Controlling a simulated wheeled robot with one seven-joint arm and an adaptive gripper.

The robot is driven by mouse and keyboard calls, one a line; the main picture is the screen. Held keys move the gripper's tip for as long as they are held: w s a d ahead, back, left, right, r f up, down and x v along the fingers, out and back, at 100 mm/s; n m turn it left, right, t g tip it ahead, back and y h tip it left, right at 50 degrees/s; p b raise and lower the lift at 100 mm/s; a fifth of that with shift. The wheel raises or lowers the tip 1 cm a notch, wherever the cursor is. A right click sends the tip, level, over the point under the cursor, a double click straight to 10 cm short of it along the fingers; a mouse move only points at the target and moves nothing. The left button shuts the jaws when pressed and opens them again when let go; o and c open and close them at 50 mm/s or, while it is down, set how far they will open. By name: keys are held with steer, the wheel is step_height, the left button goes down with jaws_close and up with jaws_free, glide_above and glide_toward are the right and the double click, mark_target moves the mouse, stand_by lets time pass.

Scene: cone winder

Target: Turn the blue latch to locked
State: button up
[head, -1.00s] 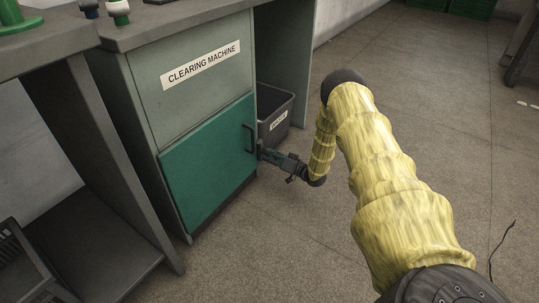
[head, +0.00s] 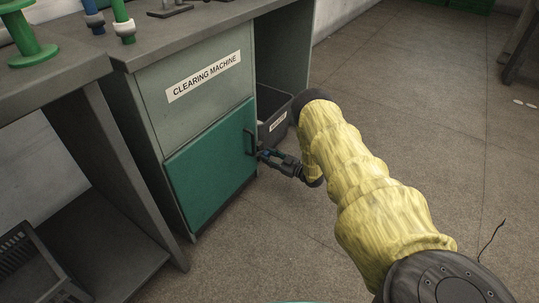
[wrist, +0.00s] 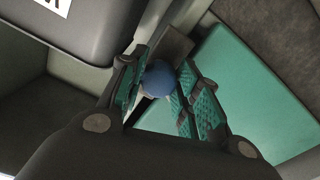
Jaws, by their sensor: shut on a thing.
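The blue latch (wrist: 158,78) shows in the wrist view as a rounded blue knob between my two green-padded fingers. My gripper (wrist: 157,92) is shut on it. In the head view my gripper (head: 264,154) is at the right edge of the cabinet's green door (head: 212,160), just below the dark door handle (head: 250,141). A small bit of blue shows at the fingertips there. The green door looks shut. The latch's base is mostly hidden by the fingers, and I cannot tell its exact angle.
The cabinet labelled "CLEARING MACHINE" (head: 204,76) stands under a grey worktop with green and blue spools on it. A dark bin (head: 274,124) stands right behind my gripper. A dark crate (head: 38,262) lies at lower left.

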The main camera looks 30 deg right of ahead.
steer(key=n+p, duration=0.2)
steer(key=n, duration=0.3)
steer(key=shift+d+n, duration=0.1)
steer(key=shift+n, duration=0.2)
stand_by(0.4)
steer(key=o, duration=1)
steer(key=v, duration=1.2)
